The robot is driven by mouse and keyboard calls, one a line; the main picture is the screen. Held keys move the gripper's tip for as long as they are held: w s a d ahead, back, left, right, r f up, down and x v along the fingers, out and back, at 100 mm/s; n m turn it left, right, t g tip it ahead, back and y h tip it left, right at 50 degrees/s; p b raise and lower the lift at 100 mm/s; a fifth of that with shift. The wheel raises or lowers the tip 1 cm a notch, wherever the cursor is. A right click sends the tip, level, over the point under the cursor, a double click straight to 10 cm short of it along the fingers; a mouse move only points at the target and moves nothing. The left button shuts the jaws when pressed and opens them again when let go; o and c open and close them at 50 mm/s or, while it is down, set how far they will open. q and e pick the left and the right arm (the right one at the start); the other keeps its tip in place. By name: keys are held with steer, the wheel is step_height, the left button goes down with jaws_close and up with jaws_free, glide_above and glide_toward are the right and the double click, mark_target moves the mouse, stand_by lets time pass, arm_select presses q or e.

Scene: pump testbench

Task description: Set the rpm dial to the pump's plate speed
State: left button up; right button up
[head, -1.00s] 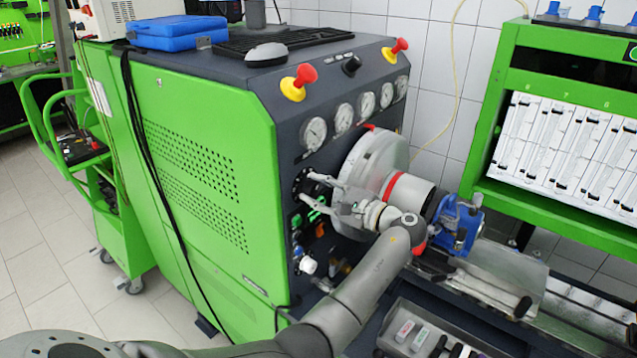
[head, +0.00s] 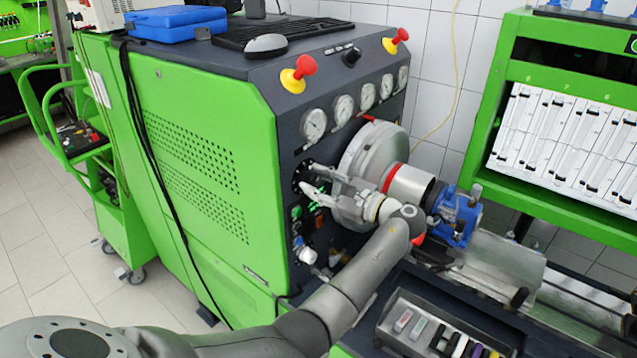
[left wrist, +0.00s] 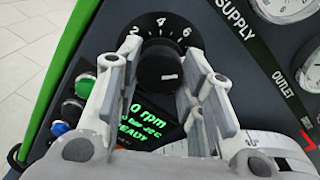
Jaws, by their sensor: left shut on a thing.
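The rpm dial (left wrist: 160,72) is a black round knob on a dark scale with white numerals; 2, 4 and 6 show in the left wrist view. My left gripper (left wrist: 158,88) has its fingers on both sides of the knob and is shut on it. In the head view, the left gripper (head: 312,182) reaches the dark front panel and mostly covers the dial. A green-lit display (left wrist: 140,118) below the knob shows "0 rpm" and "READY", partly covered by a finger. The blue pump (head: 457,215) sits right of the grey drum; its plate is not readable. My right gripper is not in view.
Gauges (head: 314,120) and red-and-yellow emergency buttons (head: 298,76) line the panel above the dial. A large grey drum (head: 370,160) stands close right of the gripper. Small coloured buttons (left wrist: 72,110) lie left of the display. A parts tray (head: 445,325) is at the lower right.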

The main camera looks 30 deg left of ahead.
arm_select(q)
steer(key=o, duration=1)
steer(key=shift+o, duration=0.2)
steer(key=shift+d, duration=0.1)
steer(key=d, duration=1.1)
steer(key=shift+s+d, duration=0.3)
steer(key=shift+d, duration=0.1)
